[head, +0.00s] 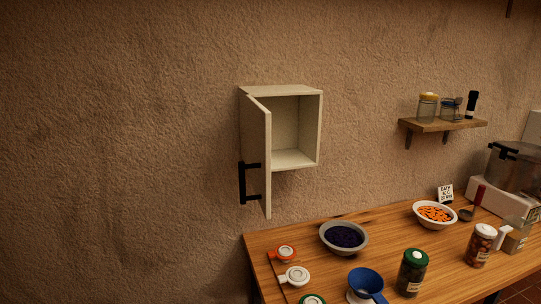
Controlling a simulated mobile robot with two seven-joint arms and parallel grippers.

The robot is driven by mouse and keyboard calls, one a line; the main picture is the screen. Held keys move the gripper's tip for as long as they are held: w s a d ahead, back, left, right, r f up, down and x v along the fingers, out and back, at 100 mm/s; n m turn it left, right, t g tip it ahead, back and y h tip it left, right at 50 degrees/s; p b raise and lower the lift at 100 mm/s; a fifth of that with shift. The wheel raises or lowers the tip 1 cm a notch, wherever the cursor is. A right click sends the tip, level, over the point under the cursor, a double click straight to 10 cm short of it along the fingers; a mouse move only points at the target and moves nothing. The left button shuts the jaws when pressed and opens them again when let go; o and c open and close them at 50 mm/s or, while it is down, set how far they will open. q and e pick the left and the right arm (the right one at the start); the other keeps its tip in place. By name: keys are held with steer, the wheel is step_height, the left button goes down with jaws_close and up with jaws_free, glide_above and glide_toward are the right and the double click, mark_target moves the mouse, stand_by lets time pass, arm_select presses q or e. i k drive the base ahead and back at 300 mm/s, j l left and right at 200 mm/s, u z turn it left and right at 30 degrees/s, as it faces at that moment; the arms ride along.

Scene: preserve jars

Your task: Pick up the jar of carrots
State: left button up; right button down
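Two filled jars stand upright on the wooden counter. One jar (479,246) at the right has reddish-brown contents, a pale top and a small label; I cannot tell whether these are carrots. The other, a green-lidded jar (411,273), has dark contents and stands nearer the front. A white bowl (418,221) of orange carrot pieces (435,212) sits behind them, near the wall. Neither of my grippers is in view.
An open wall cabinet (296,158) looks empty. A wall shelf (440,125) bears jars.

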mark_target(478, 249)
steer(key=j+z, duration=0.1)
steer(key=l, duration=0.6)
steer(key=l+u, duration=0.15)
steer(key=l, duration=0.5)
steer(key=k+l, duration=0.1)
steer(key=l, duration=0.5)
steer(key=l+u, duration=0.15)
steer(key=l, duration=0.5)
steer(key=k+l, duration=0.1)
steer(key=l, duration=0.5)
steer(key=k+l+u, duration=0.15)
steer(key=l, duration=1.1)
